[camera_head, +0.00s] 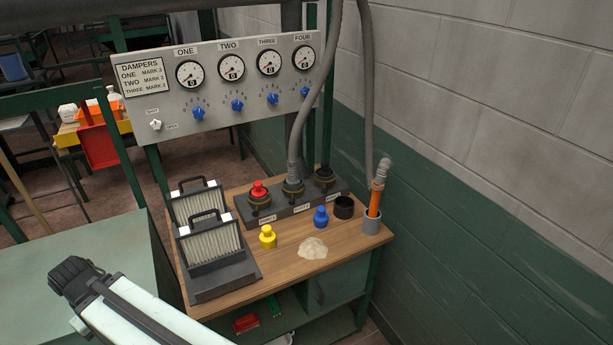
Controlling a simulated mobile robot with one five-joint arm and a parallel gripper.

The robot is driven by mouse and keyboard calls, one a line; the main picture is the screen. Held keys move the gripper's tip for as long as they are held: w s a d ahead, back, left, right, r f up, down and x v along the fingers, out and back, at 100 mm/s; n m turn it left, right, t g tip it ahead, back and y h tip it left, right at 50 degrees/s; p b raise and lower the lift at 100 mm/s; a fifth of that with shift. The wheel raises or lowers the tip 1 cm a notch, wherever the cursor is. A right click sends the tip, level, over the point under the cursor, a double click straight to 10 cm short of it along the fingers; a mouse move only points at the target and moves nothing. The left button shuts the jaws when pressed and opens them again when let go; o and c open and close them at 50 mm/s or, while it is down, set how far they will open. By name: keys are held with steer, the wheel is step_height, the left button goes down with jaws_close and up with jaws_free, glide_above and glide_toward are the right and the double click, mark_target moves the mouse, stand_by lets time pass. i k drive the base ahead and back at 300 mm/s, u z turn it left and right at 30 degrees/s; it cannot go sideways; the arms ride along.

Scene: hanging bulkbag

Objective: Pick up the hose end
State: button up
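One grey hose hangs down at the right and ends in a grey fitting with an orange grip (376,193). This hose end (384,168) stands upright, slightly tilted, in a grey cup holder (371,225) at the table's right edge. A second grey hose (303,130) comes down to the middle port of a dark block and appears seated on it. My arm reaches in from the bottom left, and its dark end, which looks like my gripper (75,277), is far left of both hoses. Its fingers cannot be made out.
The wooden table (345,246) holds a port block (290,204) with a red cap, filters (210,245), a yellow plug (267,236), a blue plug (320,216), a black cup (344,207) and a powder pile (313,248). A gauge panel (220,85) stands behind; a wall is right.

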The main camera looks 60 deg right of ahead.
mark_target(293, 180)
steer(key=z, duration=3.15)
steer(key=k, duration=1)
steer(key=u, duration=0.95)
steer(key=i, duration=1.05)
steer(key=k, duration=0.5)
steer(key=u, duration=0.7)
